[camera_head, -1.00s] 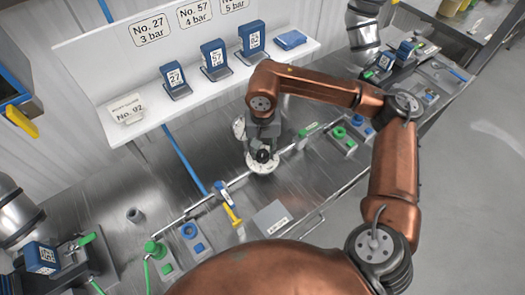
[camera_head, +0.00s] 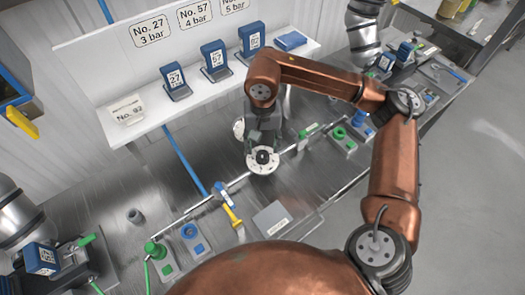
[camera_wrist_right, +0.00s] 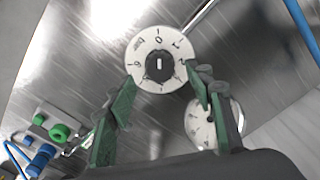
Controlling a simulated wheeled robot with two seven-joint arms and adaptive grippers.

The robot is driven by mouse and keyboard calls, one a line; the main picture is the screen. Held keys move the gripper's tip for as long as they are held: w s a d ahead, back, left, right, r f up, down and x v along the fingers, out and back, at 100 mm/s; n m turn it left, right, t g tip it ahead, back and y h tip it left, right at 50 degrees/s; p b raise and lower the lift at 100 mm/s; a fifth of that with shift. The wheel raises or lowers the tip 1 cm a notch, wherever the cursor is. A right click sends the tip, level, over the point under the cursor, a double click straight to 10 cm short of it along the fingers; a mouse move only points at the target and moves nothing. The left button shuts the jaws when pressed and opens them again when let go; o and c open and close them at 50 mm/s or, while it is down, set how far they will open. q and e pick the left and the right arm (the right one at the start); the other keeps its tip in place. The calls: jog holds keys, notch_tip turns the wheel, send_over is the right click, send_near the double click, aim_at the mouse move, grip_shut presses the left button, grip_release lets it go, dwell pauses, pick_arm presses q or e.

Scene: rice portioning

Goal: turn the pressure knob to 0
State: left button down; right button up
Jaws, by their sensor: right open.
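The pressure knob (camera_wrist_right: 159,66) is black with a white mark, set in a round white dial (camera_wrist_right: 143,78) with black digits. In the right wrist view the mark runs nearly upright, in line with what looks like the 0 at the dial's top. The dial also shows in the head view (camera_head: 262,167). My right gripper (camera_wrist_right: 158,90) is open; its green-padded fingers stand apart, below and to either side of the knob in the wrist view, with nothing between them. In the head view the right gripper (camera_head: 263,143) is just above the dial. My left gripper is not in view.
A second round white gauge (camera_wrist_right: 203,127) sits beside the dial. A thin metal pipe (camera_head: 290,148) runs along the steel bench. A green knob (camera_head: 339,132) and a yellow-handled valve (camera_head: 233,215) are nearby. A white shelf (camera_head: 205,88) with blue numbered holders stands behind.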

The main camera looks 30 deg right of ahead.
aim_at(262, 154)
notch_tip(262, 154, up, 8)
jog(key=shift+r, duration=0.1)
dwell(0.6)
